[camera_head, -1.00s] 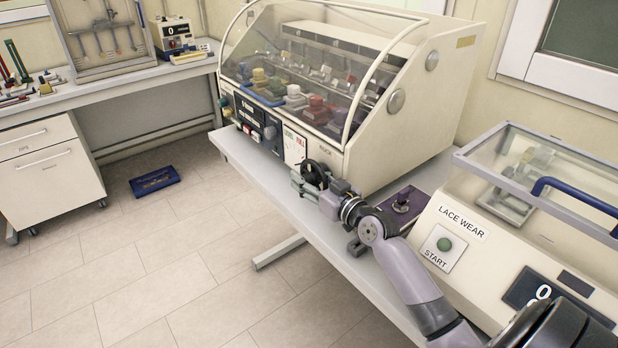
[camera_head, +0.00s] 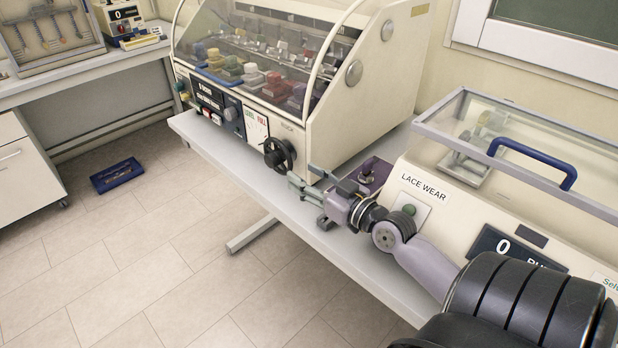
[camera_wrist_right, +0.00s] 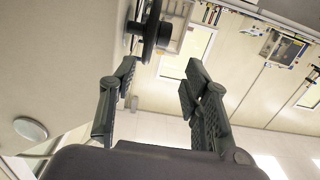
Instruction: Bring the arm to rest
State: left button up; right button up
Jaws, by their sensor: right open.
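My right gripper (camera_head: 304,180) is open in front of the large cabinet machine, over the grey bench edge. Its jaws are empty in the right wrist view (camera_wrist_right: 158,78). A black handwheel (camera_head: 279,154) on the machine's front lies just beyond the fingertips, to the upper left in the head view. It also shows past the fingers at the top of the right wrist view (camera_wrist_right: 151,28). The gripper looks apart from the wheel. My right arm reaches in from the lower right. My left gripper is not in view.
The lace wear machine (camera_head: 425,190) with a blue handle (camera_head: 535,158) stands close on the right. A purple block with a knob (camera_head: 369,172) sits between the machines. A blue tray (camera_head: 117,175) lies on the floor. The floor at the lower left is clear.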

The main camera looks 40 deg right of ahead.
jog(key=shift+s, duration=0.2)
dwell(0.5)
jog(key=s+a+f+n+g+y, duration=0.1)
jog(key=s+a+f+g, duration=0.35)
jog(key=a+f, duration=0.3)
jog(key=s+a+f+n+g, duration=0.1)
jog(key=s+a+f+g, duration=0.35)
jog(key=a+f, duration=0.3)
jog(key=s+a+f+m+g+h, duration=0.1)
jog(key=s+a+f+g, duration=0.15)
jog(key=s, duration=0.45)
jog(key=s+a+f+g+h, duration=0.1)
jog(key=s+f+g, duration=0.15)
jog(key=s, duration=0.35)
notch_tip(320, 180, down, 27)
jog(key=s+g, duration=0.2)
jog(key=s+d+f, duration=0.1)
jog(key=s+f, duration=0.6)
jog(key=s, duration=0.1)
jog(key=s+d+f, duration=0.2)
jog(key=s+f, duration=0.5)
jog(key=s, duration=0.1)
jog(key=shift+s+d+f+g+h, duration=0.15)
jog(key=shift+d+f+g+h, duration=0.15)
jog(key=shift+f+g, duration=0.1)
